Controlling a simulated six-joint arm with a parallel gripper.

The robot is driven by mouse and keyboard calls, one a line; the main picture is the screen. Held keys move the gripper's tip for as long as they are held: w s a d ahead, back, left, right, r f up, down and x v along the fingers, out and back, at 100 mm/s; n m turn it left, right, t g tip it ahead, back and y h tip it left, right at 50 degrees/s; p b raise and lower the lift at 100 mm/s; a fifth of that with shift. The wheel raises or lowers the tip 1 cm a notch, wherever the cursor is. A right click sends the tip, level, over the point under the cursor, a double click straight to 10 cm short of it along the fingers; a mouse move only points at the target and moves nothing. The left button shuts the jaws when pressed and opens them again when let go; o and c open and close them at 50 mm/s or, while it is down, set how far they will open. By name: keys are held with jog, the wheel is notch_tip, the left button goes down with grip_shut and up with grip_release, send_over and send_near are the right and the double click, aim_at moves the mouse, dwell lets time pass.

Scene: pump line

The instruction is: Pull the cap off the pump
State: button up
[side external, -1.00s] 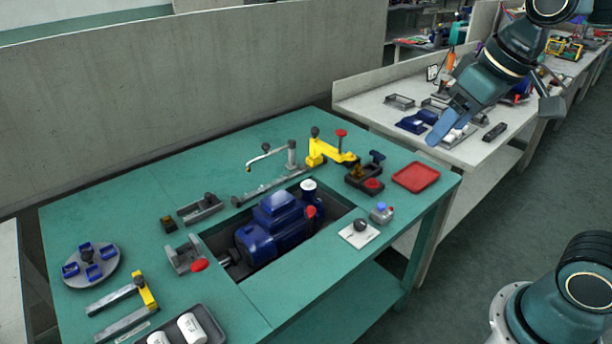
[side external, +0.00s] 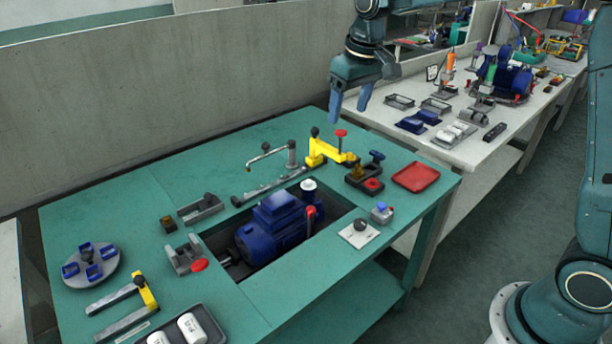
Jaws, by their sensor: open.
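The blue pump (side external: 275,228) sits in the rectangular cutout of the green table. A white cylindrical piece (side external: 308,186) stands upright at its far right end. A small red piece (side external: 311,210) shows on its right side, just nearer than the white one. I cannot tell for certain which of these is the cap. My gripper (side external: 350,104) is open and empty, fingers pointing down. It hangs in the air toward the table's back right corner, well above and to the right of the pump in the picture.
A yellow clamp (side external: 325,152) and a grey bent-arm fixture (side external: 291,155) stand behind the pump. A red tray (side external: 415,177) lies at the right. A grey wall (side external: 150,100) runs behind.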

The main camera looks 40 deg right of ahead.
jog(key=w+f+g, duration=0.1)
jog(key=w+f, duration=0.7)
jog(key=g, duration=0.1)
send_near(309, 181)
jog(key=shift+f, duration=0.1)
jog(key=shift+w+f, duration=0.15)
jog(key=shift+f, duration=0.35)
jog(key=shift+f, duration=0.25)
jog(key=shift+f, duration=2.25)
jog(key=shift+f, duration=1)
grip_shut()
